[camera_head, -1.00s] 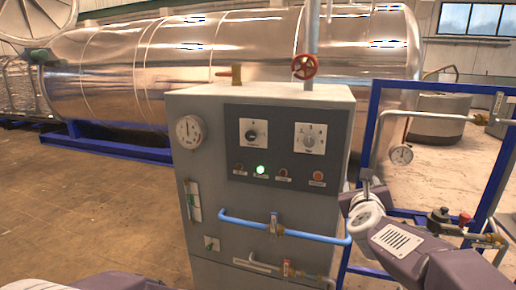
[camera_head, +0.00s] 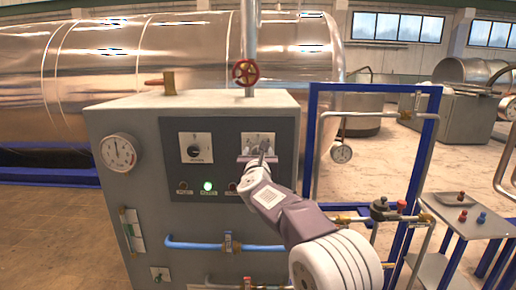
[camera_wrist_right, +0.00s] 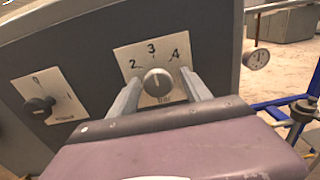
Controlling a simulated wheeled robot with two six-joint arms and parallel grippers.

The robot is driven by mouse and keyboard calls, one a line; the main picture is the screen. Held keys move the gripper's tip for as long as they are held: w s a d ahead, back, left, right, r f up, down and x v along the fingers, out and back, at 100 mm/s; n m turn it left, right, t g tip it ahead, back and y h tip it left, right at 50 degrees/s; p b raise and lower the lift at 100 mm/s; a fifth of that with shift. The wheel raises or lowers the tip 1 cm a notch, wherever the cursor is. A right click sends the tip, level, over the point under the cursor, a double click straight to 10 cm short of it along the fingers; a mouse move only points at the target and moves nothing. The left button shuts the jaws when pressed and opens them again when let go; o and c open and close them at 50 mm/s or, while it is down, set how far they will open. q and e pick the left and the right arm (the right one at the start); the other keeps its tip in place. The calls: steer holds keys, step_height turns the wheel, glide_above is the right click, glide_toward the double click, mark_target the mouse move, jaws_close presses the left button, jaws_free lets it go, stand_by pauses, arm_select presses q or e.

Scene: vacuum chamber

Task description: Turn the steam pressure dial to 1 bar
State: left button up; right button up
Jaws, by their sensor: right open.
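The dial (camera_wrist_right: 157,82) is a round grey knob on a white plate (camera_wrist_right: 140,58) marked 2, 3 and 4, in the right wrist view. A pale mark on the knob seems to point up near the 3. The lower plate corners are hidden by my fingers. My right gripper (camera_wrist_right: 160,77) is open, one finger on each side of the knob; I cannot tell whether they touch it. In the head view my right gripper (camera_head: 261,155) covers most of this dial on the grey control cabinet (camera_head: 190,105). My left gripper is out of view.
A black rotary switch (camera_head: 195,150) sits left of the dial. Below are a lit green lamp (camera_head: 208,186) and other buttons. A blue pipe (camera_head: 195,244) runs along the cabinet front. A red handwheel (camera_head: 245,73) stands above; a blue frame (camera_head: 428,150) is at right.

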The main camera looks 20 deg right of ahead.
steer(key=shift+w+d+r, duration=0.1)
steer(key=shift+w+d, duration=0.05)
steer(key=shift+w+a, duration=0.15)
steer(key=shift+a, duration=0.05)
steer(key=shift+w, duration=0.1)
steer(key=shift+c, duration=0.7)
steer(key=shift+d, duration=0.1)
jaws_close()
